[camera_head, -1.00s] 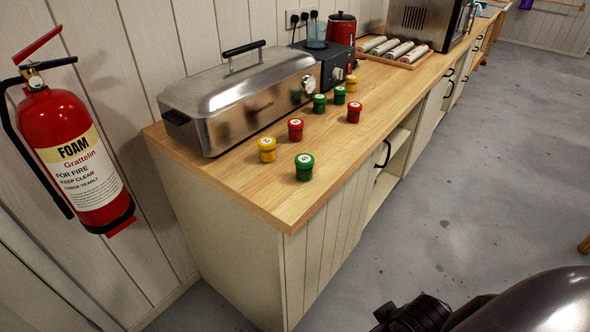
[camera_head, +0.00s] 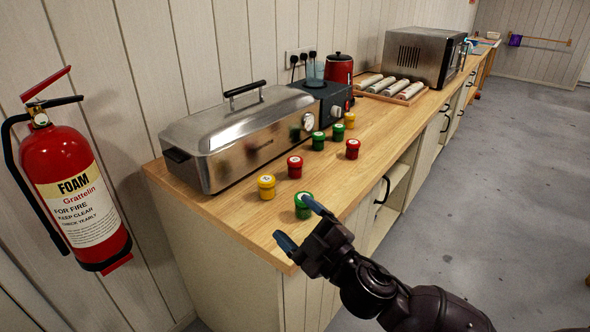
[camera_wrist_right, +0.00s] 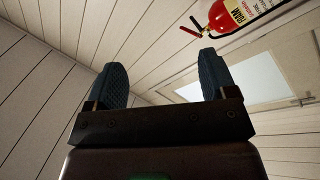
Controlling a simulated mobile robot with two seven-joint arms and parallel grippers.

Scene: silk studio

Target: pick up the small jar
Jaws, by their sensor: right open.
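Several small jars with coloured bodies stand upright on the wooden counter (camera_head: 225,215). A green jar (camera_head: 303,207) is nearest the front edge, with a yellow jar (camera_head: 266,187) to its left and a red jar (camera_head: 295,167) behind. Farther back are a green jar (camera_head: 318,141), another green jar (camera_head: 338,132), a red jar (camera_head: 352,149) and a yellow jar (camera_head: 349,120). My right gripper (camera_head: 300,222) is open and empty by the front corner, close to the nearest green jar; contact cannot be told. In the wrist view its open fingers (camera_wrist_right: 160,85) hold nothing.
A steel lidded cooker (camera_head: 235,140) stands behind the jars against the wall. A red kettle (camera_head: 339,70), a tray of rolls (camera_head: 410,91) and an oven (camera_head: 422,57) are farther back. A fire extinguisher (camera_head: 75,200) hangs at left. Floor at right is clear.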

